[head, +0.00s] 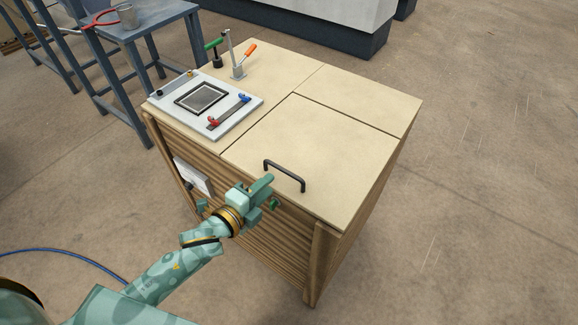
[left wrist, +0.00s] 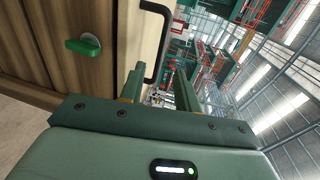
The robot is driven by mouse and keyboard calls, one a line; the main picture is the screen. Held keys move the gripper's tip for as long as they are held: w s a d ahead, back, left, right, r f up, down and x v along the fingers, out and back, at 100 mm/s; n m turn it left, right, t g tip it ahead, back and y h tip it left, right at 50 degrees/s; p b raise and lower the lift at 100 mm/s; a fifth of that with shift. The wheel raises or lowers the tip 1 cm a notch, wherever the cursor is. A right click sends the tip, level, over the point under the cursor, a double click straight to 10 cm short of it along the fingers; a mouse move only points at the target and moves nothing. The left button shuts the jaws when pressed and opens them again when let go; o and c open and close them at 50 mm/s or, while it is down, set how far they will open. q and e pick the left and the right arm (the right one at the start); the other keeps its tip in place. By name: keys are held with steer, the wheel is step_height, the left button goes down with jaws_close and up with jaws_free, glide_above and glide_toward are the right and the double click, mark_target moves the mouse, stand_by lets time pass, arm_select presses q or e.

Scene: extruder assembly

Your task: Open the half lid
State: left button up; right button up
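The half lid (head: 325,145) is a pale wooden panel lying flat and flush in the cabinet top at the front right. A black bar handle (head: 285,175) stands near its front edge; it also shows in the left wrist view (left wrist: 165,42). My left gripper (head: 267,190) is in front of the cabinet's front face, just below and beside the handle. In the left wrist view its two green fingers (left wrist: 160,88) are apart, with the handle beyond them and nothing visibly held. My right gripper is not in view.
A white plate (head: 240,104) with a framed screen and red and blue parts sits on the cabinet's left top. Green and orange levers (head: 238,62) stand behind it. A green knob (head: 274,204) sticks out of the front, close to my left gripper. Space above the lid is clear.

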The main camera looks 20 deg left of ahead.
mark_target(288, 167)
arm_select(q)
steer(key=b+x, duration=0.2)
steer(key=x, duration=0.7)
steer(key=shift+f, duration=0.1)
steer(key=shift+w+d, duration=0.2)
steer(key=shift+w, duration=0.35)
jaws_close()
